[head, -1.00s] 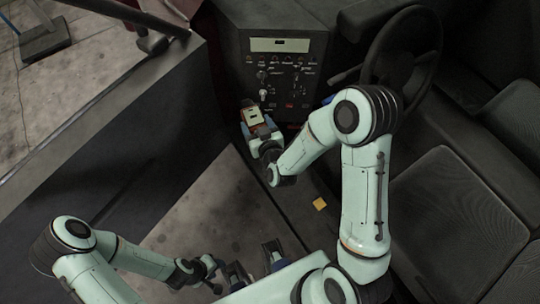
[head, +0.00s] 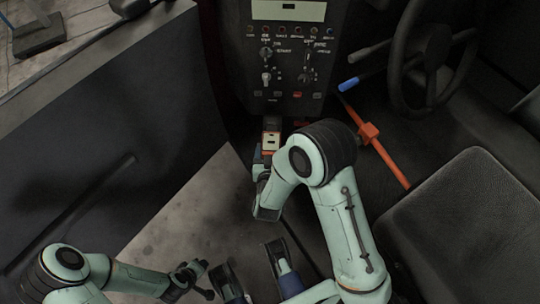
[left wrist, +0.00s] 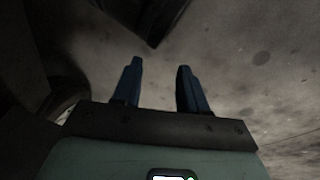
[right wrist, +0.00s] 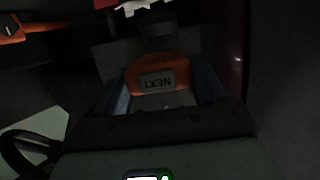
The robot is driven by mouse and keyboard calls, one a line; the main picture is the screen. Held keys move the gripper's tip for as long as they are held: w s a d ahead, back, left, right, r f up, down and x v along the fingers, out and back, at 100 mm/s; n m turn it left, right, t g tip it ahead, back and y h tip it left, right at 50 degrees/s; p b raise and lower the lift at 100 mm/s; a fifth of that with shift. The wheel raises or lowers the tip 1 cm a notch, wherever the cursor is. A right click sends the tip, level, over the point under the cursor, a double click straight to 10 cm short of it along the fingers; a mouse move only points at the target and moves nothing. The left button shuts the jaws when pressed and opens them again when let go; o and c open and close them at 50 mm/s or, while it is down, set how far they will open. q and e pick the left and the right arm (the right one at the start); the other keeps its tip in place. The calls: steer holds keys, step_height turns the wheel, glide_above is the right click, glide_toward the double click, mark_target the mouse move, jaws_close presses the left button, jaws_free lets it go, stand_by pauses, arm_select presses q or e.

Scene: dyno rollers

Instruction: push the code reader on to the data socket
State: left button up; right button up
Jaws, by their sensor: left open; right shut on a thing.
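The code reader is a small orange and cream device (head: 271,142), at the lower edge of the dashboard panel. My right gripper (head: 264,160) is shut on it. In the right wrist view the code reader (right wrist: 157,78) sits between the blue fingers, its NEXT label upside down, with a dark part reaching away from the gripper. I cannot make out the data socket; the area below the panel is dark and partly behind my right arm. My left gripper (head: 248,258) is open and empty, low in the head view; its spread blue fingers also show in the left wrist view (left wrist: 160,66).
The dashboard panel (head: 286,75) with knobs and switches stands above the code reader. A steering wheel (head: 432,60), an orange bar (head: 388,155) and a seat (head: 455,215) lie to the right. A dark door-like panel (head: 110,150) stands left. Bare floor (head: 190,205) lies between.

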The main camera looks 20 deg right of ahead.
mark_target(271, 139)
arm_select(q)
steer(key=shift+w+a+f+b, duration=0.35)
steer(key=shift+w+f+b, duration=0.1)
steer(key=shift+w, duration=0.2)
arm_select(e)
steer(key=shift+w+d, duration=0.35)
steer(key=shift+w, duration=0.4)
steer(key=shift+w+d, duration=0.4)
steer(key=shift+w, duration=0.3)
steer(key=shift+w+d, duration=0.35)
steer(key=shift+w, duration=0.4)
arm_select(q)
steer(key=shift+r, duration=0.1)
arm_select(e)
steer(key=shift+s+a, duration=0.1)
steer(key=shift+s, duration=0.05)
arm_select(q)
steer(key=shift+r, duration=0.1)
arm_select(e)
steer(key=shift+w+d, duration=0.4)
steer(key=shift+w, duration=0.4)
steer(key=o, duration=1.2)
steer(key=shift+c, duration=0.2)
arm_select(q)
steer(key=shift+s, duration=0.1)
